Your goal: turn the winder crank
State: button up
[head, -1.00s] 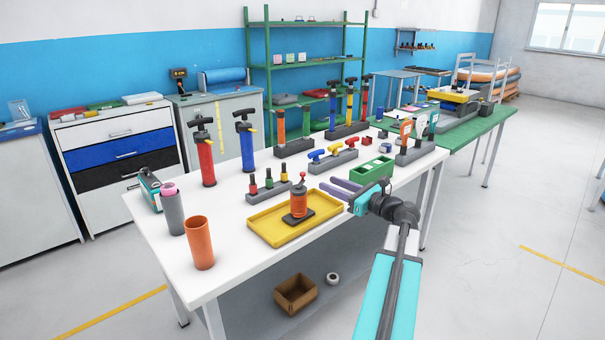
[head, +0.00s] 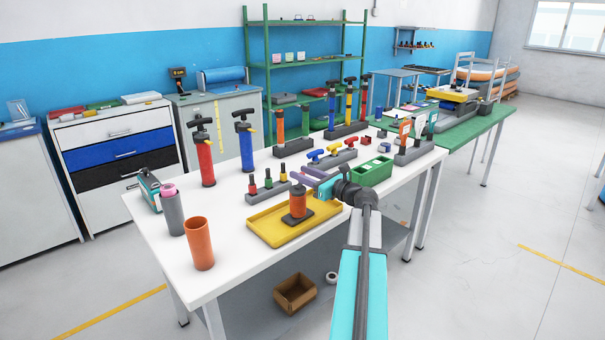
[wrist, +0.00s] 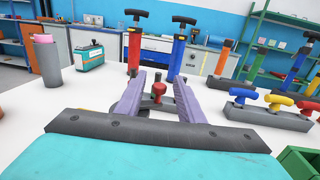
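The winder is an orange cylinder (head: 298,205) on a dark base, standing in a yellow tray (head: 262,225) on the white table. Its crank top is largely hidden behind my gripper (head: 309,172) in the head view. In the wrist view a small red knob (wrist: 158,89), which looks like the crank's knob, shows between the two purple fingers of my gripper (wrist: 159,79). The fingers are apart, with visible gaps on both sides of the knob. I cannot tell how far the fingertips reach past it.
A row of red, green and yellow plugs (head: 268,188) stands just behind the tray. A T-handle rack (head: 335,160) and a green box (head: 372,171) stand close to my arm. Red (head: 203,155) and blue (head: 245,145) pumps stand farther back. An orange cup (head: 199,245) stands front left.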

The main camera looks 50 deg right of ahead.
jog(key=shift+w, duration=0.25)
jog(key=shift+c, duration=0.3)
grip_shut()
jog(key=shift+d, duration=0.15)
jog(key=shift+a, duration=0.2)
jog(key=shift+h, duration=0.3)
jog(key=shift+s+m+h, duration=0.15)
jog(key=shift+m+h, duration=0.15)
jog(key=shift+m, duration=0.1)
